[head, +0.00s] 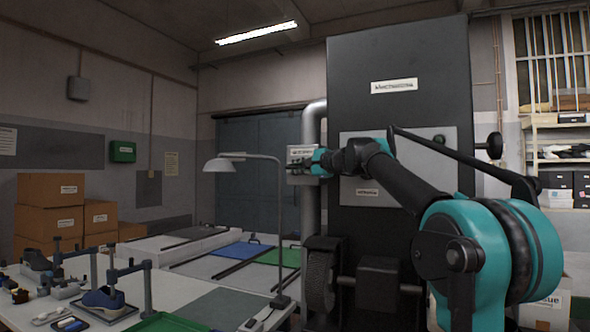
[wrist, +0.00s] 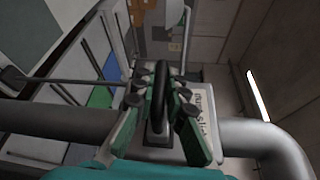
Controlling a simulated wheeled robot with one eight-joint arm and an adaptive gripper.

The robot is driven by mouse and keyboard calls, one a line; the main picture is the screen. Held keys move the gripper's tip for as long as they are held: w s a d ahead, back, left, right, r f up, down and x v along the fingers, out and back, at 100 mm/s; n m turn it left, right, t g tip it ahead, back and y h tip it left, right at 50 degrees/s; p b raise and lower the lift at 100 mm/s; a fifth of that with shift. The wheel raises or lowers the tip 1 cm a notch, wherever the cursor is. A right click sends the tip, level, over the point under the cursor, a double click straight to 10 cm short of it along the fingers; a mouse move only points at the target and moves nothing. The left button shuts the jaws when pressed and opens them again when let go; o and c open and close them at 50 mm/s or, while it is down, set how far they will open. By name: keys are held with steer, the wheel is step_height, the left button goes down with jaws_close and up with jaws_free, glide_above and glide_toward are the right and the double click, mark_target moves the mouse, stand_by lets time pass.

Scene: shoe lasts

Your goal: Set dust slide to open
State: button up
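The dust slide is a pale box (head: 301,152) on the grey vertical pipe in the head view, left of the black machine. In the wrist view its plate (wrist: 198,112) carries a sideways label starting "dust s". A black loop-shaped handle (wrist: 160,95) stands out from it. My gripper (wrist: 160,100) has its two teal fingers on either side of this handle, with a gap seeming to show on both sides. In the head view my gripper (head: 312,163) is at the box and partly hides it; the handle is not clear there.
The grey pipe (head: 314,215) runs beside the black machine (head: 400,75). A desk lamp (head: 280,220) stands close to the left of the pipe. A worktable (head: 190,290) with shoe lasts and clamps fills the lower left. Cardboard boxes (head: 50,205) are stacked behind it.

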jaws_close()
steer(key=s+a, duration=0.2)
steer(key=s, duration=0.5)
steer(key=shift+a, duration=0.4)
steer(key=shift+f, duration=0.1)
steer(key=o, duration=0.5)
jaws_free()
steer(key=shift+o, duration=0.8)
steer(key=v, duration=1.2)
